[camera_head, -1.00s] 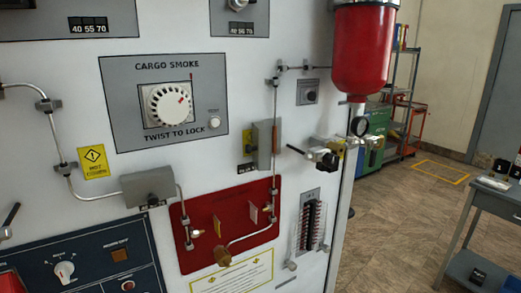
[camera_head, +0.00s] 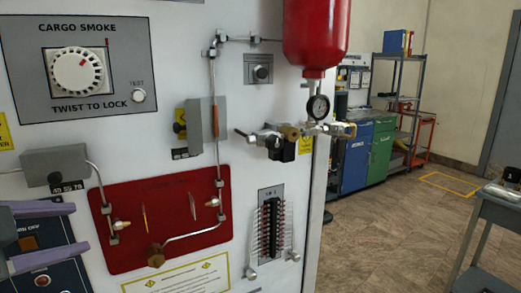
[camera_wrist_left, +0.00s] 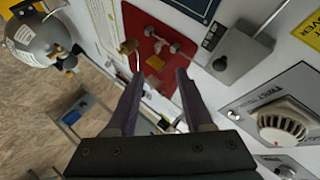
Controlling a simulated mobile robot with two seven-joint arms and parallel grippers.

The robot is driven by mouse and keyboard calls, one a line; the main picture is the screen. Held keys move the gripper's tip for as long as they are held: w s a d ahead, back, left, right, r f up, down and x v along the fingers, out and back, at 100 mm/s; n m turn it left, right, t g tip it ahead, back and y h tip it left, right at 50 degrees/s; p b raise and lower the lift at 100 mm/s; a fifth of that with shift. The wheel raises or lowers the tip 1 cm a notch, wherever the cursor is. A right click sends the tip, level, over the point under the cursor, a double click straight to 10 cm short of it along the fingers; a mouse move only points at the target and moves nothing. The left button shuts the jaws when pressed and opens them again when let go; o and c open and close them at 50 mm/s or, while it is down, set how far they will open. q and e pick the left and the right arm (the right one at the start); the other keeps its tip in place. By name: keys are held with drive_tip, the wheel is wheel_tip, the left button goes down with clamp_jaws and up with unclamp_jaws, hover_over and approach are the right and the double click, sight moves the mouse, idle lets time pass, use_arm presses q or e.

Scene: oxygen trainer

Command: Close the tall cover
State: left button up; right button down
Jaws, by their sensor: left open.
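Which part is the tall cover is not certain. An upright grey box (camera_head: 207,125) with an orange-brown strip stands on the white panel, above the red plate (camera_head: 170,195). A tall black terminal strip (camera_head: 271,228) with pale wires sits lower right; whether a clear cover stands at it I cannot tell. My left gripper (camera_head: 80,228) is open and empty at the lower left, in front of the panel, left of both. In the left wrist view, its purple fingers (camera_wrist_left: 159,74) are apart, with the red plate (camera_wrist_left: 150,28) beyond them. My right gripper is not in view.
A wide grey box (camera_head: 55,163) and a white dial (camera_head: 78,70) are near the left gripper. Metal pipes cross the panel.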

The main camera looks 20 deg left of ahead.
use_arm(q)
drive_tip(key=w+r+m+t+h+b, duration=0.2)
drive_tip(key=w+r+m+t+b, duration=0.1)
drive_tip(key=w+r+m+t, duration=0.15)
drive_tip(key=m+t+h+b, duration=0.1)
drive_tip(key=m+h+b, duration=0.1)
drive_tip(key=m+h, duration=0.35)
approach(188, 126)
drive_tip(key=shift+m+y, duration=0.65)
drive_tip(key=shift+m, duration=0.05)
drive_tip(key=w, duration=0.5)
drive_tip(key=shift+w+a, duration=0.2)
drive_tip(key=shift+a, duration=0.2)
drive_tip(key=shift+w+d+f, duration=0.1)
drive_tip(key=shift+w, duration=0.4)
drive_tip(key=shift+w+d+f, duration=0.1)
drive_tip(key=shift+w+d, duration=0.05)
drive_tip(key=shift+w, duration=0.4)
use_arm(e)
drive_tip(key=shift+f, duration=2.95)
use_arm(q)
drive_tip(key=shift+c, duration=0.2)
clamp_jaws()
